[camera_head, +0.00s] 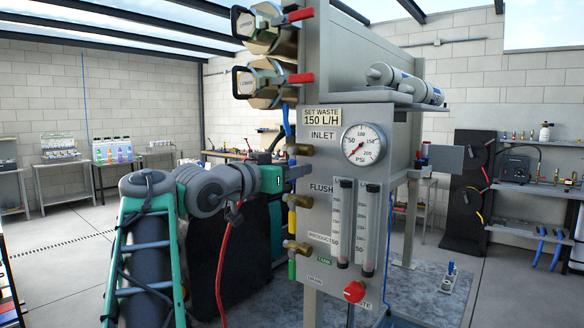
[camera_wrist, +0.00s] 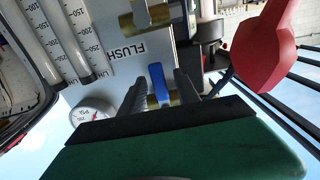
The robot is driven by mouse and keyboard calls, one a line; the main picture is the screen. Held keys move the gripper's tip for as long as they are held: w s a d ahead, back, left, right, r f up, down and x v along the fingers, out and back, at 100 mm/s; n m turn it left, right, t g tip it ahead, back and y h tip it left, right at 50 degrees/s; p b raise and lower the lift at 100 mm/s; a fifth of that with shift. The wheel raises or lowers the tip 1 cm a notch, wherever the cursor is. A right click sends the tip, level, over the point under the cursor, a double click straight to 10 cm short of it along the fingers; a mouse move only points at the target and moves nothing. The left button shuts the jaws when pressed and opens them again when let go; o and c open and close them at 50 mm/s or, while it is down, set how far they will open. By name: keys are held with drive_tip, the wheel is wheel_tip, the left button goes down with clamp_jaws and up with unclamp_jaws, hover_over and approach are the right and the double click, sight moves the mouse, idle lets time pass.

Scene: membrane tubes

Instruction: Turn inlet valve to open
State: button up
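The panel (camera_head: 330,270) carries an INLET label near its top. A brass inlet valve (camera_head: 301,149) sticks out at the panel's left edge below that label. My gripper (camera_head: 300,171) is at the panel's left edge, just below this valve in the head view. In the wrist view, my gripper (camera_wrist: 158,88) has its two dark fingers apart. A blue valve handle (camera_wrist: 157,77) on a brass body stands between them. Gaps show beside the handle, and I cannot tell whether either finger touches it.
A pressure gauge (camera_head: 364,145) and two flow tubes (camera_head: 357,225) are on the panel. Red handles (camera_head: 300,78) project above; a large red part (camera_wrist: 265,42) is close to the wrist camera. A yellow-handled valve (camera_head: 293,220) and green-handled valve (camera_head: 294,247) are below.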

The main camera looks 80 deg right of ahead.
clamp_jaws()
idle(1.4)
